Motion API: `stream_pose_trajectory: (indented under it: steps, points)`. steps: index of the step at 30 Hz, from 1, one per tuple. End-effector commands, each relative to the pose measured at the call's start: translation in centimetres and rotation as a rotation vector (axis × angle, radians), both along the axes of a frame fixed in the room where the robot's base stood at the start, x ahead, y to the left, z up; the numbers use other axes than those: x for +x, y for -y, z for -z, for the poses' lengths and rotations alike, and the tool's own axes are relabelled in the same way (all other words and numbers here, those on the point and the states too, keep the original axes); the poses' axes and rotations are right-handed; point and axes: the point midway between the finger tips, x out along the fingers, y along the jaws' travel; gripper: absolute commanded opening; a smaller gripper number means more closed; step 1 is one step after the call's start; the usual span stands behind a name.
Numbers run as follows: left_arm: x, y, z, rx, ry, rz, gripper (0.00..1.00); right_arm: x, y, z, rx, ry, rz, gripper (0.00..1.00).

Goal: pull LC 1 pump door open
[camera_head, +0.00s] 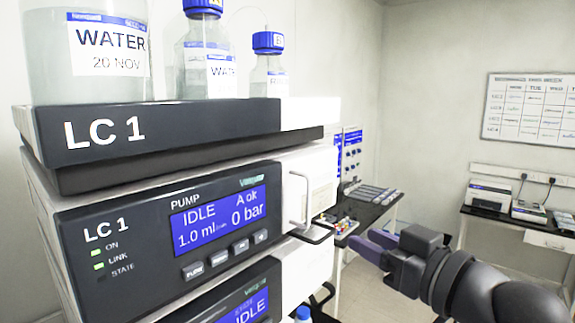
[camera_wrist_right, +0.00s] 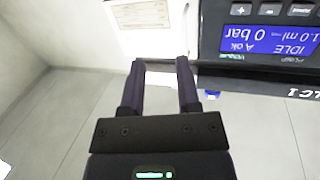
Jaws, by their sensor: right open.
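The LC 1 pump (camera_head: 140,230) has a dark front panel with a lit display reading IDLE and 0 bar. To its right is the white pump door (camera_head: 322,178), which looks shut, with a pale upright bar handle (camera_head: 296,200). My right gripper (camera_head: 362,243) is open and empty, to the right of the handle and apart from it. In the right wrist view, which is upside down, my fingers (camera_wrist_right: 160,66) point toward the white door (camera_wrist_right: 122,38) and the handle (camera_wrist_right: 191,30). The remaining gap is hard to judge. My left gripper is not in view.
Above the pump, a tray (camera_head: 160,125) labelled LC 1 bears several blue-capped bottles (camera_head: 204,55). Another module (camera_head: 240,300) with a display sits below. Behind is a dark bench (camera_head: 365,212) with small items; a side table (camera_head: 500,222) stands at the far right. Floor between is open.

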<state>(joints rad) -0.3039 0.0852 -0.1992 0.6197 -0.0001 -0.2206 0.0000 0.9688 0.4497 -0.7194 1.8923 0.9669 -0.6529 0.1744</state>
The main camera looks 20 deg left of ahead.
Motion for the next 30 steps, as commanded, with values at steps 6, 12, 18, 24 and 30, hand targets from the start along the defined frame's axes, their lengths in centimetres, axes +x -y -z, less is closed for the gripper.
stream_pose_trajectory:
  steps: [6, 12, 18, 24, 30]
  points:
    - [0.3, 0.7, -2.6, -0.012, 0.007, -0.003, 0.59, -1.7, -2.4, -4.0, -0.016, 0.039, -0.075, 0.41]
    - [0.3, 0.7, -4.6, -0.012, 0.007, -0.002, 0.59, 0.9, -6.6, -4.0, -0.015, 0.036, -0.073, 0.41]
    - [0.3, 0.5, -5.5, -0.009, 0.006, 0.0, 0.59, 2.5, -9.0, -3.7, -0.016, 0.039, -0.072, 0.41]
    - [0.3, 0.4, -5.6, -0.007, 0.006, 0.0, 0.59, 2.9, -9.6, -3.5, -0.016, 0.042, -0.069, 0.41]
    - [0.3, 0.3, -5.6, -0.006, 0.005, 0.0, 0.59, 2.9, -9.6, -3.5, -0.016, 0.042, -0.069, 0.31]
